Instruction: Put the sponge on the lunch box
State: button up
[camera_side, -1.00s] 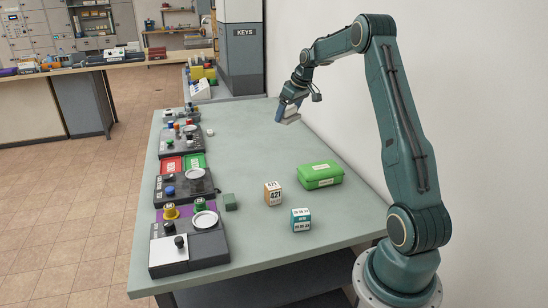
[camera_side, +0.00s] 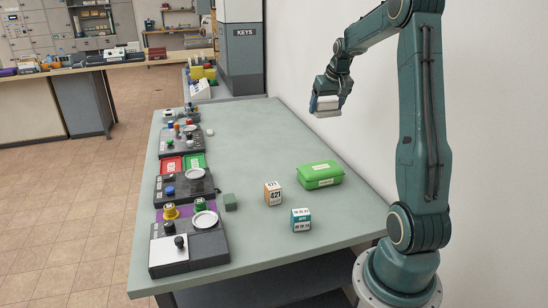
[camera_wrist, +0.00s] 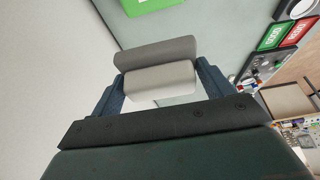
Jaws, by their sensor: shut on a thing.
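My gripper (camera_side: 326,106) is shut on the sponge (camera_side: 327,104), a pale block with a white layer and a grey layer. It is held in the air above the back right part of the table, behind the lunch box and apart from it. In the wrist view the sponge (camera_wrist: 160,82) sits between the two blue fingers. The lunch box (camera_side: 320,175) is green with a pale label and lies closed on the table's right side. Its green edge also shows at the top of the wrist view (camera_wrist: 148,4).
An orange-and-white block (camera_side: 273,194), a teal-and-white block (camera_side: 301,220) and a green cube (camera_side: 230,201) stand on the table (camera_side: 262,250) in front of the lunch box. Dark control panels (camera_side: 189,245) line the left edge. A white wall rises on the right.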

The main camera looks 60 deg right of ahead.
aim_at(319, 165)
notch_tip(319, 165, down, 20)
jog(key=shift+r, duration=0.2)
dwell(0.8)
jog(key=shift+f, duration=0.1)
jog(key=o, duration=0.9)
jog(key=shift+o, duration=0.2)
jog(key=v, duration=1.2)
